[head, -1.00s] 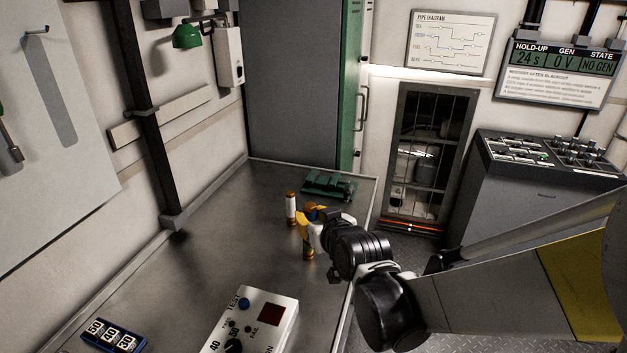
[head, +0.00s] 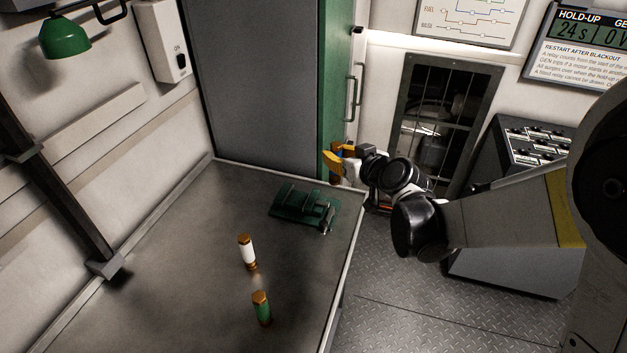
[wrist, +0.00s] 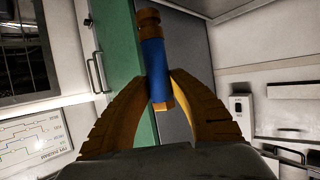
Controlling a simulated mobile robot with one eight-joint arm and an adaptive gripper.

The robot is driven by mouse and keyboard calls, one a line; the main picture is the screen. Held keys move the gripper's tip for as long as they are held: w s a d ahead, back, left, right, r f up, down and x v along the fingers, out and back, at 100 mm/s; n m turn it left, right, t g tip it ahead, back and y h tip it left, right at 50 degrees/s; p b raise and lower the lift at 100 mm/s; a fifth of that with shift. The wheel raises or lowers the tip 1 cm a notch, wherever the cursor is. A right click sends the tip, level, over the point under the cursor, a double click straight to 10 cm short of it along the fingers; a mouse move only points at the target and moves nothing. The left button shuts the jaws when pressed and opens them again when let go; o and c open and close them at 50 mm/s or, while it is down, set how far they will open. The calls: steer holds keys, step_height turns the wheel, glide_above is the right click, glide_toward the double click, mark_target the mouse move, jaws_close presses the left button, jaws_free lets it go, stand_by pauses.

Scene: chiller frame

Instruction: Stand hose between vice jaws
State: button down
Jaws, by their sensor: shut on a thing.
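My gripper (head: 338,160) is raised in the air beyond the bench's far right corner, in front of the green cabinet edge. In the wrist view its orange fingers (wrist: 158,88) are shut on a blue hose (wrist: 153,62) with brass ends. In the head view the blue part is hidden or too small to make out. The green vice (head: 290,203) lies on the bench at the far right corner, left of and below my gripper in the picture. Its jaws are small, and I see nothing standing between them.
A white hose (head: 247,252) and a green hose (head: 262,308), both brass-ended, stand upright on the metal bench (head: 170,280). The tall grey cabinet (head: 255,85) stands behind the bench. Bare bench lies left of the hoses. A barred window (head: 440,125) is at the back right.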

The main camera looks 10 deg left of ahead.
steer(key=a+f+b, duration=0.1)
steer(key=a+f, duration=0.2)
steer(key=w+a+f+b, duration=0.1)
steer(key=a+f+b, duration=0.1)
steer(key=a+f, duration=0.2)
steer(key=a+f+b, duration=0.1)
steer(key=a+f, duration=0.3)
steer(key=shift+w+a, duration=0.15)
steer(key=shift+w, duration=0.25)
steer(key=shift+r, duration=0.2)
steer(key=shift+f, duration=0.1)
steer(key=c, duration=1.6)
jaws_free()
steer(key=shift+f+b, duration=0.15)
steer(key=shift+b, duration=0.2)
steer(key=o, duration=0.4)
steer(key=shift+c, duration=0.2)
